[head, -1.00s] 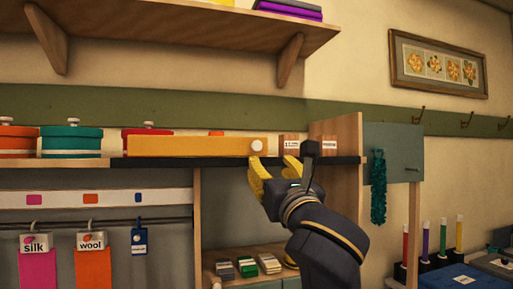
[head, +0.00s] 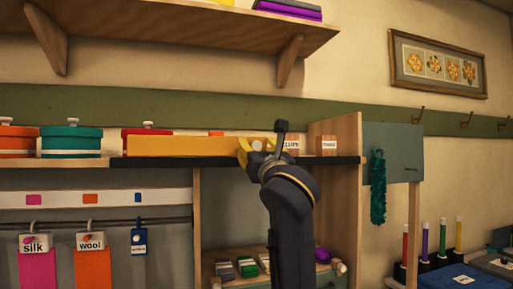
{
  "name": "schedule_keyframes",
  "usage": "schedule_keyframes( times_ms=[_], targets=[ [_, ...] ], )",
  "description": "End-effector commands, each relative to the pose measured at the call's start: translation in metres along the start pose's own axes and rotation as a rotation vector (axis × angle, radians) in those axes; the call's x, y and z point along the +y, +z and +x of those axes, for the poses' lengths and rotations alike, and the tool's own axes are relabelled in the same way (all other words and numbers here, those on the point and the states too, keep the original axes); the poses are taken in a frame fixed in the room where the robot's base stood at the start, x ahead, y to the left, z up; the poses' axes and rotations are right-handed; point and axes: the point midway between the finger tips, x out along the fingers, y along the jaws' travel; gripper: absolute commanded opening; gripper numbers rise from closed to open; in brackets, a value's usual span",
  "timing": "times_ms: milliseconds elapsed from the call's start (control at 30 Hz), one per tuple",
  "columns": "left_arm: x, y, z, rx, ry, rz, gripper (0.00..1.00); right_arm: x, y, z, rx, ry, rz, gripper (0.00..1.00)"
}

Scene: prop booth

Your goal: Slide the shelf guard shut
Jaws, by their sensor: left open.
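The shelf guard (head: 183,146) is a long yellow-orange panel along the front of the black-edged shelf (head: 335,161). It covers the middle stretch, and the shelf's right end is uncovered. Its white round knob (head: 257,145), at the guard's right end, shows partly between the fingers. My left gripper (head: 256,151) has yellow fingers, which are open around or just in front of the knob. Whether they touch it I cannot tell. My wrist and forearm hide part of the shelf edge below. My right gripper is out of view.
Teal (head: 71,141) and red (head: 142,141) lidded boxes stand on the shelf. Small labelled wooden blocks (head: 327,145) sit at its open right end, before an upright side panel (head: 348,132). A teal tassel (head: 377,188) hangs further right.

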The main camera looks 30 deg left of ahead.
Motion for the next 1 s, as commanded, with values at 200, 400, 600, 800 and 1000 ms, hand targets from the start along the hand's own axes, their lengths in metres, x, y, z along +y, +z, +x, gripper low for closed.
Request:
schedule_keyframes(
  times_ms=[200,400,600,800,1000],
  targets=[
    [0.0001,0.0,0.0006,0.0,0.0,0.0,0.49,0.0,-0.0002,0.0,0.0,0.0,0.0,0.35],
    [0.0001,0.0,0.0004,0.0,0.0,0.0,0.35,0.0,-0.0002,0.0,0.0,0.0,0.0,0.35],
    [0.0,-0.0001,0.0004,0.0,0.0,0.0,0.11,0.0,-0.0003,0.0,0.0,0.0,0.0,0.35],
    [0.0,-0.0002,0.0003,0.0,0.0,0.0,0.0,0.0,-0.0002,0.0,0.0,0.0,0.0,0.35],
    [-0.0001,-0.0005,0.0003,0.001,0.0,0.0,0.0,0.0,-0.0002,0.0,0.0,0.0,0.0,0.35]
  ],
)
